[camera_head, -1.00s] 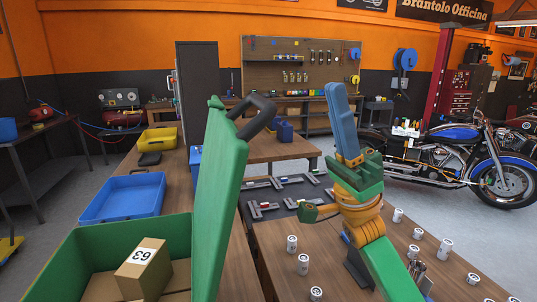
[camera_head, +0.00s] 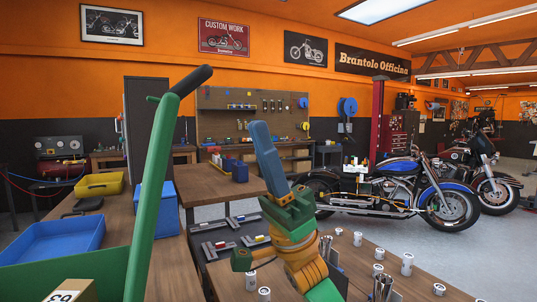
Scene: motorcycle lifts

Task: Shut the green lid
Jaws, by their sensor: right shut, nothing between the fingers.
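The green lid (camera_head: 152,205) stands up, open, on the green box (camera_head: 60,279) at the lower left. I see it nearly edge-on, leaning slightly right at the top. A dark handle (camera_head: 190,82) sticks out from its top edge. A cardboard carton marked 63 (camera_head: 72,293) shows inside the box; most of the box is below the picture. My right gripper (camera_head: 260,130), with blue fingers, is shut and empty. It points up, to the right of the lid, with a clear gap in the picture. My left gripper is not in view.
A blue tray (camera_head: 52,240), a yellow crate (camera_head: 100,185) and a blue bin (camera_head: 157,208) stand on the bench left of and behind the lid. Several white cans (camera_head: 407,264) stand on the bench at the right. A blue motorcycle (camera_head: 400,190) stands beyond.

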